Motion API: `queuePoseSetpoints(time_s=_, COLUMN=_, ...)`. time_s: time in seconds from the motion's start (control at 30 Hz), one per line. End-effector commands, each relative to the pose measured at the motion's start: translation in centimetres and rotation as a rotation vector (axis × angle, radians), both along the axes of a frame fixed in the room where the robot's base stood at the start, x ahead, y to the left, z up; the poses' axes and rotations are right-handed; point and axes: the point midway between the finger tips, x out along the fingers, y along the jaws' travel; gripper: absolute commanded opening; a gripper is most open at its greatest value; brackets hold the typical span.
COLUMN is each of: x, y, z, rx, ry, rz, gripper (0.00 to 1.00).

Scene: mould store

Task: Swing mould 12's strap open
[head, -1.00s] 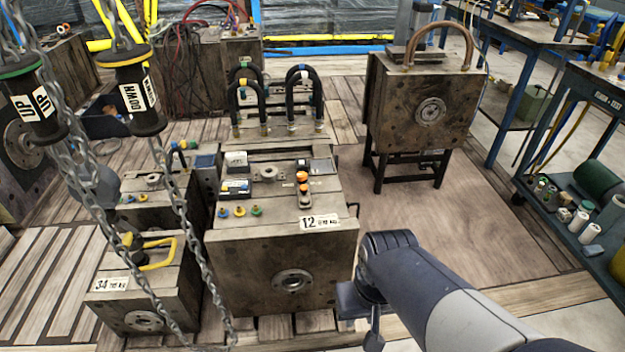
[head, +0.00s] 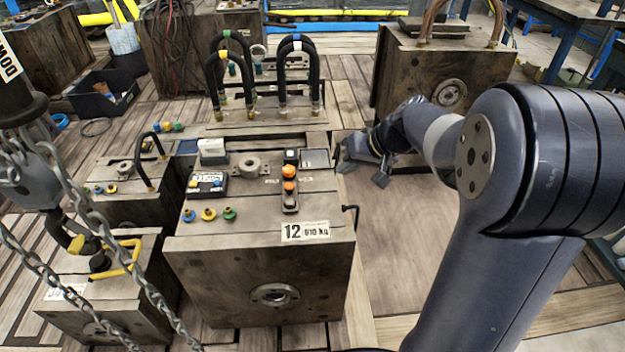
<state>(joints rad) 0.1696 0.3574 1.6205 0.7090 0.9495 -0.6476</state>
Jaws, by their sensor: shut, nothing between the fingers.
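Mould 12 (head: 262,262) is a worn steel block in the middle of the head view, with a white "12" label on its upper front edge. On its top, right of centre, lies a narrow bar with orange knobs (head: 290,187), which looks like the strap. It lies along the top from back to front, apparently closed, though its exact position is hard to tell. My gripper (head: 362,174) is shut and empty, just beyond the mould's right edge, right of the bar and apart from it.
Chains and a hoist hook (head: 45,186) hang at the left. Black hoses (head: 298,75) arch behind mould 12's top. A smaller mould with a yellow handle (head: 122,262) stands left, another mould (head: 448,75) back right.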

Motion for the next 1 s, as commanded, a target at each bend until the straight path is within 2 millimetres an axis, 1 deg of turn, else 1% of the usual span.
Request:
queuePoseSetpoints(time_s=0.23, x=0.0, y=0.1, z=-0.1, rx=-0.001, ry=0.001, rz=0.0, gripper=0.0)
queuePoseSetpoints(time_s=0.37, x=0.3, y=0.5, z=-1.1, rx=-0.002, ry=0.003, rz=0.001, gripper=0.0)
queuePoseSetpoints(time_s=0.47, x=0.9, y=1.3, z=-2.5, rx=-0.001, ry=0.004, rz=0.003, gripper=0.0)
queuePoseSetpoints(time_s=0.7, x=2.8, y=3.8, z=-6.7, rx=-0.001, ry=0.004, rz=0.002, gripper=0.0)
queuePoseSetpoints(time_s=0.83, x=3.8, y=5.0, z=-8.7, rx=-0.002, ry=0.004, rz=0.002, gripper=0.0)
queuePoseSetpoints(time_s=0.9, x=3.7, y=6.3, z=-8.2, rx=-0.002, ry=0.0, rz=0.004, gripper=0.0)
queuePoseSetpoints(time_s=1.0, x=3.7, y=7.6, z=-8.2, rx=-0.002, ry=0.0, rz=0.003, gripper=0.0)
